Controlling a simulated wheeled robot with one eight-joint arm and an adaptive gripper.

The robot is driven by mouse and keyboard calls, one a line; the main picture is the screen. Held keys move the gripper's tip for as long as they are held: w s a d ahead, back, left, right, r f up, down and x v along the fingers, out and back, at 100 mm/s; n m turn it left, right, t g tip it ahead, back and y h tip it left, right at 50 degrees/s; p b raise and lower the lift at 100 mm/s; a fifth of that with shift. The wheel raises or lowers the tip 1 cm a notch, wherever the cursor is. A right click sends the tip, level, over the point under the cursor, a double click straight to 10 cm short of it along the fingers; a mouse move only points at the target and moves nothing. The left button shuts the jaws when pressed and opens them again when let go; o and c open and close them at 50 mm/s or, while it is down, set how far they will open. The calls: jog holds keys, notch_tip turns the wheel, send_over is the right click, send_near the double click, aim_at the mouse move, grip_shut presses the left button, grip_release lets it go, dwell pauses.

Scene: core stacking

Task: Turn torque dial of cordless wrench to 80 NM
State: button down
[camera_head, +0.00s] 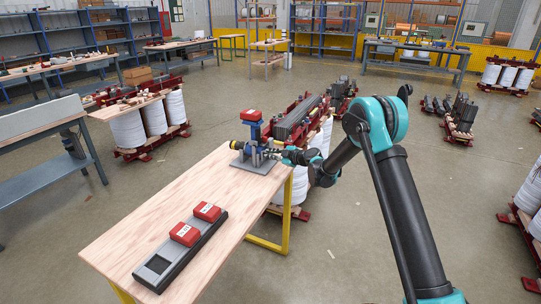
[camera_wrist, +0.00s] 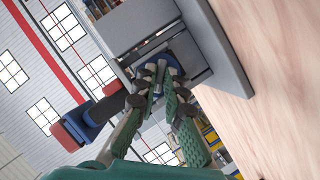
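The cordless wrench (camera_head: 251,138) is blue with a red battery (camera_head: 251,115) on top and sits upright in a grey stand at the far end of the wooden table. In the wrist view its red battery (camera_wrist: 74,126) shows at left and a blue rounded part (camera_wrist: 160,64) lies at the fingertips. My gripper (camera_head: 281,156) is at the right side of the stand. In the wrist view my gripper (camera_wrist: 161,78) has its green-padded fingertips close together at the blue part. I cannot tell whether they grip it. The dial's markings are not readable.
A grey charger (camera_head: 155,265) with two red batteries (camera_head: 185,234) lies at the table's near end. The grey stand (camera_head: 258,166) has a flat base plate. The table middle (camera_head: 190,188) is clear. White drums and red pallets stand behind and right of the table.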

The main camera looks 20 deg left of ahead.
dwell(0.5)
jog(key=m+g, duration=0.2)
jog(key=shift+w+m, duration=0.15)
jog(key=shift+m, duration=0.25)
jog(key=m+g, duration=0.1)
jog(key=m, duration=0.1)
jog(key=m+g, duration=0.1)
jog(key=shift+w+r+m+g, duration=0.1)
jog(key=shift+w+m+g, duration=0.1)
jog(key=shift+m+g, duration=0.15)
jog(key=m+g, duration=0.2)
jog(key=m, duration=0.1)
jog(key=shift+w, duration=0.15)
jog(key=shift+m+g+y, duration=0.3)
jog(key=shift+m+g, duration=0.55)
jog(key=shift+m, duration=0.5)
jog(key=c, duration=1.9)
grip_release()
